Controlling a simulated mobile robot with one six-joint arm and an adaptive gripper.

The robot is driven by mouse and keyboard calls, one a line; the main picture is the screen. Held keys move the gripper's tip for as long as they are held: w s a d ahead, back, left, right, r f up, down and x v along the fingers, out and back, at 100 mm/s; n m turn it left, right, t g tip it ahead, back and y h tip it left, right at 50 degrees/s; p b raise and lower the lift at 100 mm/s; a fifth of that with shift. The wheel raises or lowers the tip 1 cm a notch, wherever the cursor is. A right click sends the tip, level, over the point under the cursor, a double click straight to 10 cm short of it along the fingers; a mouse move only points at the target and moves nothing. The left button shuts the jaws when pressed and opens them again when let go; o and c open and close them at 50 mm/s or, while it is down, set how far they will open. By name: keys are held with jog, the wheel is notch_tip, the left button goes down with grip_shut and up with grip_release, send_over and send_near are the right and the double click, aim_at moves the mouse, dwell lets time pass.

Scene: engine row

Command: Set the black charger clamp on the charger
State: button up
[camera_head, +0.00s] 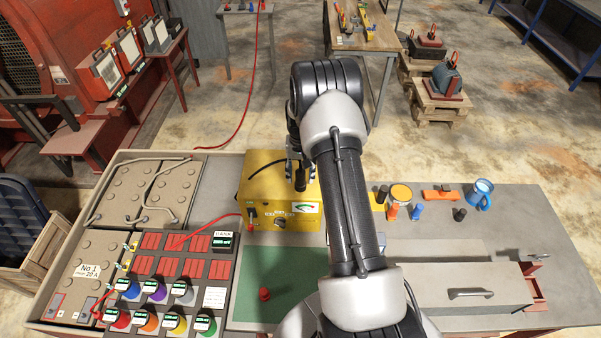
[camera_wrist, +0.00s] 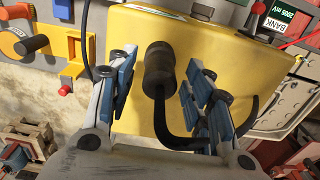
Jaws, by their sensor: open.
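The charger (camera_head: 262,188) is a yellow box on the bench; its yellow body also fills the middle of the wrist view (camera_wrist: 220,60). The black charger clamp (camera_wrist: 159,62) is a dark ridged cylinder with a black cable curving from it; it shows at the charger in the head view (camera_head: 300,181). My gripper (camera_wrist: 160,78) is open, its blue-padded fingers on either side of the clamp in the wrist view, with gaps at both sides. In the head view my gripper (camera_head: 294,166) is over the charger, partly hidden by my arm. Whether the clamp touches the charger I cannot tell.
Left of the charger are a battery bank (camera_head: 142,190) and a panel with coloured knobs (camera_head: 165,285). A red lead (camera_head: 218,222) runs to the charger's left front. A green mat (camera_head: 250,285) lies in front.

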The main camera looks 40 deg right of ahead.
jog(key=s+a+r+n+b, duration=0.1)
jog(key=a+r, duration=0.2)
jog(key=r, duration=0.8)
jog(key=s+a+r+b, duration=0.1)
jog(key=a+r, duration=0.2)
jog(key=r, duration=0.7)
jog(key=s+a+r+n+t, duration=0.2)
jog(key=s+a+r, duration=0.6)
jog(key=a+r, duration=0.15)
jog(key=s+a+r+n+t, duration=0.1)
jog(key=s+a+n, duration=0.1)
jog(key=s+a, duration=0.3)
jog(key=s+a+n+t, duration=0.1)
jog(key=s+a, duration=0.3)
jog(key=s, duration=1)
jog(key=shift+s+a+r+n+t, duration=0.2)
jog(key=shift+a+r+n+t, duration=0.15)
jog(key=shift+n, duration=0.35)
jog(key=shift+a, duration=0.1)
